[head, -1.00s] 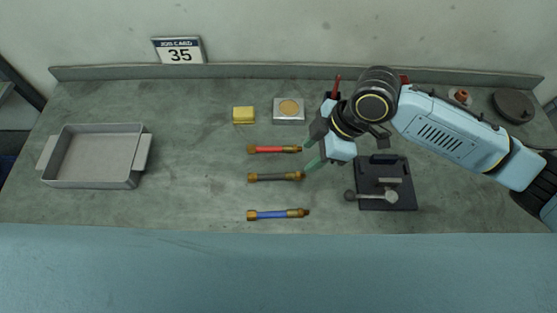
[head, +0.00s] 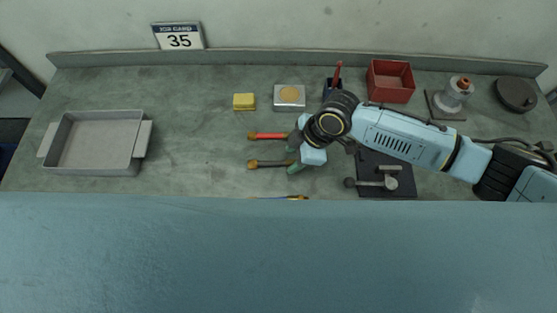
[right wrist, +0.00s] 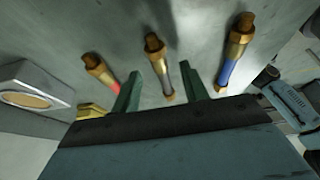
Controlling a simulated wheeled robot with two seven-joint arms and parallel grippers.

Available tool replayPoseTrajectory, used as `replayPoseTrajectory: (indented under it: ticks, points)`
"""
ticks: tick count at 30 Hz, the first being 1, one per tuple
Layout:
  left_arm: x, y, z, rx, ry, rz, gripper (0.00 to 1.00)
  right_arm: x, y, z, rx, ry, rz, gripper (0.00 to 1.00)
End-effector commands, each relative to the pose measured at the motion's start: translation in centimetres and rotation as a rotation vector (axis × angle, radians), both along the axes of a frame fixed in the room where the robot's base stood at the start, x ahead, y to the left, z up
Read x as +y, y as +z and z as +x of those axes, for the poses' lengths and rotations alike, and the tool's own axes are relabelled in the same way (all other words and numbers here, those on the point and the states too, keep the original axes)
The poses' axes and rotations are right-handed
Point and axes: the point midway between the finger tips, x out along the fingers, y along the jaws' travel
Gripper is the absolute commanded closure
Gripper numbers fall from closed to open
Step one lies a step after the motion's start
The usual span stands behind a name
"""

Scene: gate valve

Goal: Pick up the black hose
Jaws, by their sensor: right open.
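The black hose (head: 268,164) lies on the bench with brass ends, between the red hose (head: 267,135) and the blue hose (head: 290,197). The blue hose is mostly hidden by the blue surface at the bottom of the head view. My right gripper (head: 294,156) is open at the right end of the black hose. In the right wrist view, the black hose (right wrist: 168,80) appears between the two green fingers (right wrist: 163,92), with the red hose (right wrist: 107,77) to the left and the blue hose (right wrist: 230,62) to the right. My left gripper is not in view.
A grey tray (head: 63,150) stands at the left. A yellow block (head: 244,102) and a square plate with a tan disc (head: 289,97) lie behind the hoses. A red bin (head: 390,82) stands at the back. A black fixture (head: 386,184) is to the right.

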Motion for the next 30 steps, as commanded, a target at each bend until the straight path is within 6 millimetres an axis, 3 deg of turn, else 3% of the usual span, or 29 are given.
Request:
replayPoseTrajectory:
  ticks: [4, 12, 22, 30]
  points:
    - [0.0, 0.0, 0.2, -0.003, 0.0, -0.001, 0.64, 0.7, -1.5, -0.1, 0.002, 0.0, 0.001, 0.56]
    - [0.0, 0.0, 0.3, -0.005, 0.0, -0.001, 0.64, 0.7, -1.7, -0.1, 0.0, 0.0, 0.001, 0.56]
    - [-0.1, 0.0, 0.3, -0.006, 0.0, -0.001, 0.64, 0.7, -1.7, -0.1, 0.0, -0.001, 0.001, 0.99]
    - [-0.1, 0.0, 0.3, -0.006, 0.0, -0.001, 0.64, 0.7, -1.6, 0.0, 0.0, 0.0, 0.002, 1.0]
